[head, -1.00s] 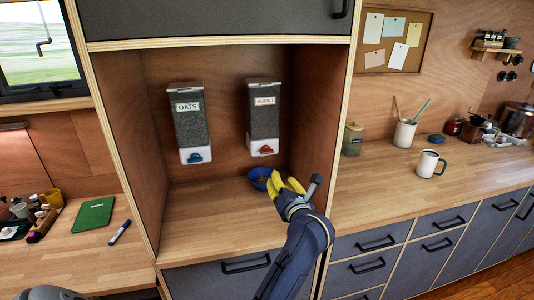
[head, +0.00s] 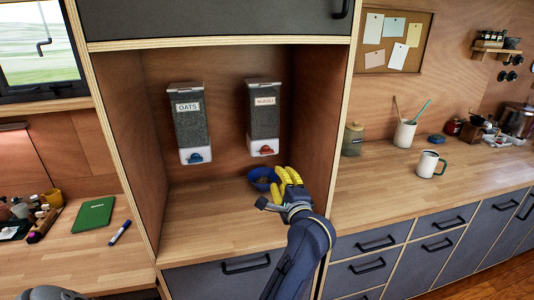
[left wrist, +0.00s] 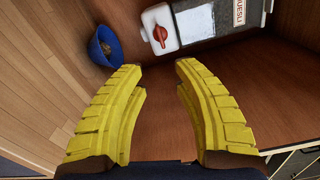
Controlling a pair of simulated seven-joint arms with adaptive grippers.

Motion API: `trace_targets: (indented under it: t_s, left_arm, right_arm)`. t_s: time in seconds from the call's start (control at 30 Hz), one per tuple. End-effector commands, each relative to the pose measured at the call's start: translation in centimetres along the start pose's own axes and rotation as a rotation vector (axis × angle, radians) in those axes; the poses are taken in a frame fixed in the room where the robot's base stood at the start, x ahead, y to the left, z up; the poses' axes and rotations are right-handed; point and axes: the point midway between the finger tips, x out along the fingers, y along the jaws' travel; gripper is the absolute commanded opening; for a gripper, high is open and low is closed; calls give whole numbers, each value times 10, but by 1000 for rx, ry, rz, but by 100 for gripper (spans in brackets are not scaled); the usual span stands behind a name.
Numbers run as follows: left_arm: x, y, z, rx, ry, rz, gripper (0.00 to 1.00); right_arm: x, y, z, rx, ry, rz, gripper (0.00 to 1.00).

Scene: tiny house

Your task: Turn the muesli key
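The muesli dispenser (head: 265,112) hangs on the alcove's back wall, with its red key (head: 266,149) on the white base. The red key shows in the left wrist view (left wrist: 161,36) too, beyond the fingertips at the top. My left gripper (head: 284,176), with yellow fingers, is below and slightly right of the key in the head view. In the left wrist view its fingers (left wrist: 160,68) are spread apart with nothing between them. A blue bowl (head: 255,182) with some brownish content stands on the counter below the dispenser, beside the gripper.
The oats dispenser (head: 190,122) with a blue key hangs to the left. The alcove's right wall (head: 318,120) is close to my left arm. The alcove counter (head: 205,210) is clear at left and front. A mug (head: 428,164) stands on the right counter.

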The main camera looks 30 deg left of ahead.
Motion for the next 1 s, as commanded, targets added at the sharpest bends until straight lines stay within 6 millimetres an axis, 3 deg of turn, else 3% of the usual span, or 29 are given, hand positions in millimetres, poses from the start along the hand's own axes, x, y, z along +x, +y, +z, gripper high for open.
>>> trace_targets:
  t_s: [0.2,0.47,1.0]
  left_arm:
    - [0,-1,0,-173,0,-3,30]
    - [14,-1,0,-214,-1,-4,30]
    - [108,-2,0,-211,-2,-5,30]
  right_arm:
    - [0,0,0,0,0,0,44]
    - [0,0,0,0,0,0,44]
    - [0,-3,-1,1,1,-3,44]
